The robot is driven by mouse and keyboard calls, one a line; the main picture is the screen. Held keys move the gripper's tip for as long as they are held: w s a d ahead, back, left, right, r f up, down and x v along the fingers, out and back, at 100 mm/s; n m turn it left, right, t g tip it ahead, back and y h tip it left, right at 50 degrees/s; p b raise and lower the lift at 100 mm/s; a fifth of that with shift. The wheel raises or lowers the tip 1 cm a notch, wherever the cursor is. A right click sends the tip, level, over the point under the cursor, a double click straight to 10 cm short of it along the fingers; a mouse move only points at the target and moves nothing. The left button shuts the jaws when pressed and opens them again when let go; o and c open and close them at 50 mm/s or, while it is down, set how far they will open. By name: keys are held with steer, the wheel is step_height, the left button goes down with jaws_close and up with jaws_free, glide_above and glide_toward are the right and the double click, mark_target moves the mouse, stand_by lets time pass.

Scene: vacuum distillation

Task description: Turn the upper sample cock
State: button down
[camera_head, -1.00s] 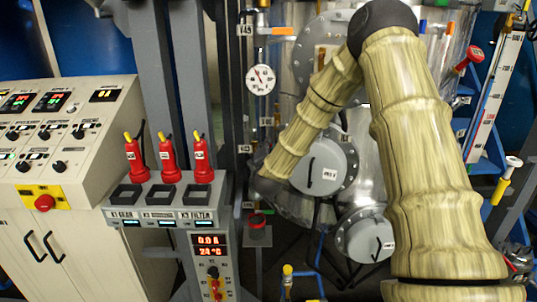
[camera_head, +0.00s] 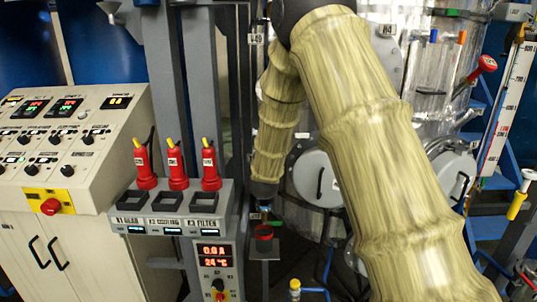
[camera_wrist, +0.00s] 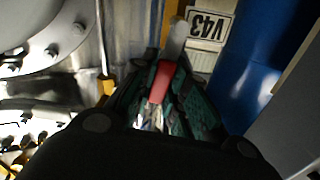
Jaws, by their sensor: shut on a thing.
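My gripper (camera_wrist: 163,88) shows in the wrist view with its dark green ribbed fingers closed around a red handle (camera_wrist: 161,78). The handle lies between the fingers, and a pale grey rod-like part (camera_wrist: 178,38) extends beyond it. The frames do not show clearly whether this handle is the upper sample cock. In the head view my arm points down at the pipework in front of the vessel, and the fingers are too small and hidden to make out.
Several red bottles with yellow tips (camera_head: 177,165) stand on the grey control box to the left. A blue surface (camera_wrist: 252,60) is close right in the wrist view.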

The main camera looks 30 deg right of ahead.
steer(key=shift+a+f+n, duration=0.15)
steer(key=shift+f+n, duration=0.15)
steer(key=shift+n, duration=0.1)
steer(key=c, duration=1.6)
jaws_free()
steer(key=shift+o, duration=1.1)
steer(key=shift+r, duration=0.2)
steer(key=v, duration=1.2)
